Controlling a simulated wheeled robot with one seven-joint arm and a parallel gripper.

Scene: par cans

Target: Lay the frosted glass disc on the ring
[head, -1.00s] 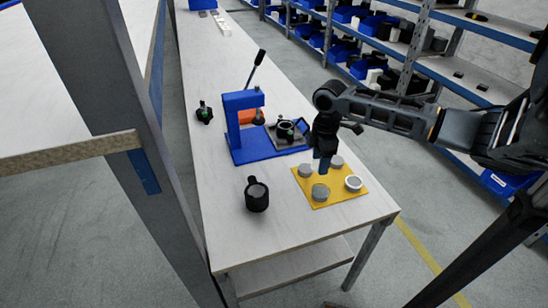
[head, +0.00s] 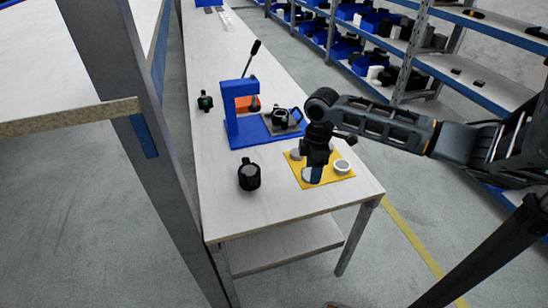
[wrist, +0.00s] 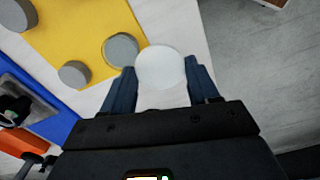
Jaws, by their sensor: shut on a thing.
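The frosted glass disc, white and round, sits between my fingertips in the wrist view (wrist: 161,67). My gripper (wrist: 162,85) is shut on its edges. In the head view my gripper (head: 315,168) is low over the near part of the yellow mat (head: 308,185), and the pale disc (head: 307,175) shows partly behind a finger. I cannot tell whether it is clear of the mat. A round dark-rimmed part (head: 281,117) sits in the grey fixture beside the blue press; I cannot tell for sure that it is the ring.
A white-rimmed round piece (head: 342,167) and other grey discs (wrist: 74,74) lie on the mat. A black can (head: 249,177) stands left of it. The blue press (head: 230,115) with its raised lever is behind. Bare tabletop lies in front of the can.

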